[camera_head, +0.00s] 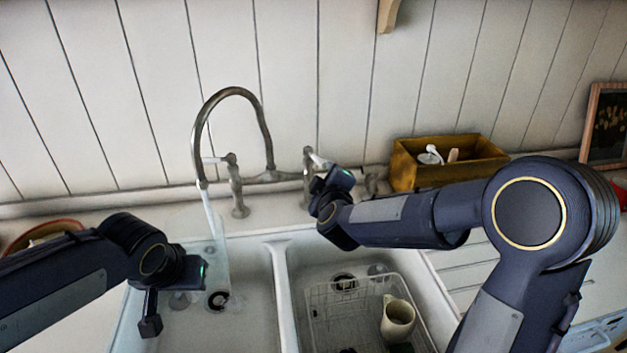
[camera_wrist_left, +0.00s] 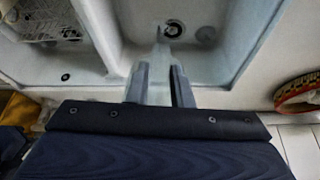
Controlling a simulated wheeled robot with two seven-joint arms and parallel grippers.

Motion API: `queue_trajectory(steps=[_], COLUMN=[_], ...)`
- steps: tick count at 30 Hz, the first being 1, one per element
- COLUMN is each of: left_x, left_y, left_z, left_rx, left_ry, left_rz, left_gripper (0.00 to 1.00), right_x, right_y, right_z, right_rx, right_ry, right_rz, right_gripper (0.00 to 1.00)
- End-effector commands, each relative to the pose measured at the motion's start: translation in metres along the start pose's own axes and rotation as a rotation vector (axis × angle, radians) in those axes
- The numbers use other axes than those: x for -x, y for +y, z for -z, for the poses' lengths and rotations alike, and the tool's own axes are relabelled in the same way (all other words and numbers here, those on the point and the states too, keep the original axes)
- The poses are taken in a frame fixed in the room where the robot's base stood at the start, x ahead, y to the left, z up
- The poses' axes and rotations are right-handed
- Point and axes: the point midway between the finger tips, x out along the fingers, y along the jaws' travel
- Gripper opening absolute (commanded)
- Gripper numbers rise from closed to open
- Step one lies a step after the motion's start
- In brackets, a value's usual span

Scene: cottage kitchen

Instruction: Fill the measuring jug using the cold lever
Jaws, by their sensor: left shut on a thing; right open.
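The curved metal tap (camera_head: 233,95) stands behind the double sink. A pale stream of water (camera_head: 211,222) runs from its spout into the left basin. My left gripper (camera_head: 168,306) is over the left basin, beside the stream. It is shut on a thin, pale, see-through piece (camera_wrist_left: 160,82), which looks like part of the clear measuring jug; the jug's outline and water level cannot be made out. The tap has a left lever (camera_head: 214,160) and a right lever (camera_head: 319,161). My right gripper (camera_head: 321,194) is open just in front of the right lever; contact cannot be told.
The right basin holds a white wire rack (camera_head: 318,300) with a cream mug (camera_head: 397,318). A yellow wooden box (camera_head: 450,160) stands on the back counter at right. A divider (camera_head: 283,285) separates the basins. A round red-rimmed item (camera_head: 42,232) sits at far left.

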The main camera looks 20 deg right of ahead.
Motion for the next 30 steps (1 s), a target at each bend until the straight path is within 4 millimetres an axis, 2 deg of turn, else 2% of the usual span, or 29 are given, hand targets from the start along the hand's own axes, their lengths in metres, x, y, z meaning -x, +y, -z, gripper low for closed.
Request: queue_trajectory(steps=[4,7,15,18,30], left_x=[0.000,-0.005,-0.031,-0.036,-0.038], left_y=[0.000,0.000,0.001,0.001,0.000], left_z=[0.001,0.012,0.072,0.086,0.090], left_rx=[0.000,0.000,0.001,0.000,0.000], left_ry=[0.001,0.000,0.000,0.000,0.001], left_rz=[0.000,0.000,-0.001,-0.001,0.000], left_gripper=[0.00,0.00,0.00,0.00,0.00], right_x=[0.000,0.000,0.000,0.000,0.000], right_y=[0.000,0.000,0.000,0.000,0.000], right_z=[0.000,0.000,0.000,0.000,0.000], right_rx=[0.000,0.000,0.000,0.000,0.000], right_ry=[0.000,0.000,0.000,0.000,0.000], right_rz=[0.000,0.000,0.000,0.000,0.000], right_gripper=[0.41,0.41,0.41,0.41,0.41])
